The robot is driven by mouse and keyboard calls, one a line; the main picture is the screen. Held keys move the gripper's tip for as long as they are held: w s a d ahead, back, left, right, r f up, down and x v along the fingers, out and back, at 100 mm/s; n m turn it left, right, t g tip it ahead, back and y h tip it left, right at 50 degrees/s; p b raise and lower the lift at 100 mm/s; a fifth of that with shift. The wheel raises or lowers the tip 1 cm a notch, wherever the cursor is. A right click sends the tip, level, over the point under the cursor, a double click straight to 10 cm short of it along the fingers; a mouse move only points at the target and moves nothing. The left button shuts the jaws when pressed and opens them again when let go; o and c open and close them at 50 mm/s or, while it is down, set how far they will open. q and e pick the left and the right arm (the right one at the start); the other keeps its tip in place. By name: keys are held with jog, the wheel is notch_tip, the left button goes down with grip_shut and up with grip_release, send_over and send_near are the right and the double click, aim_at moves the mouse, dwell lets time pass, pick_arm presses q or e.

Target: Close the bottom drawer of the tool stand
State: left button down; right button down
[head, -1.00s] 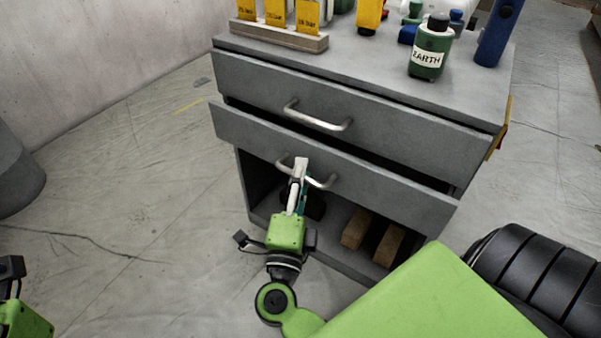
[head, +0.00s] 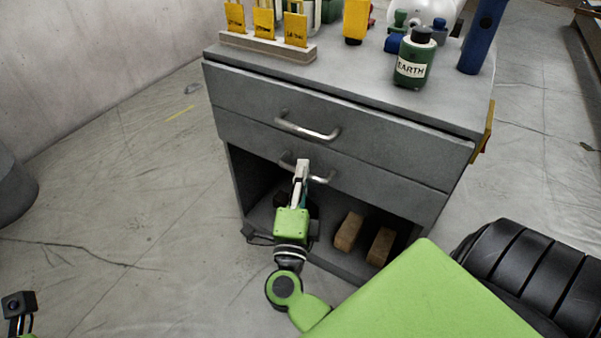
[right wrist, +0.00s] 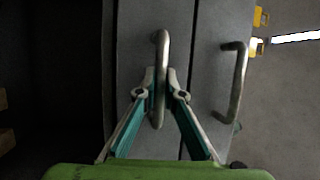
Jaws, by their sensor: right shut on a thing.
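The grey tool stand (head: 215,90) has two drawers over an open lower shelf. The bottom drawer (head: 385,183) now sits flush, or nearly so, with the front of the top drawer (head: 380,140). My right gripper (head: 301,168) is shut on the bottom drawer's handle (head: 321,180). In the right wrist view, the fingers of my right gripper (right wrist: 160,90) close on both sides of that handle (right wrist: 161,45); the top drawer's handle (right wrist: 238,85) is beside it, free. My left gripper (head: 19,305) is partly in view at the lower left, and its jaws are unclear.
On the stand's top are a green EARTH bottle (head: 414,60), a blue cylinder (head: 482,35) and a wooden block with yellow tags (head: 265,46). Two wooden blocks (head: 348,232) lie on the lower shelf.

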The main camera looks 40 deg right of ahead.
jog(key=c, duration=2.2)
grip_release()
jog(key=shift+d+r, duration=0.1)
jog(key=shift+d, duration=0.1)
jog(key=shift+o, duration=0.3)
jog(key=shift+w, duration=0.15)
jog(key=v, duration=1.2)
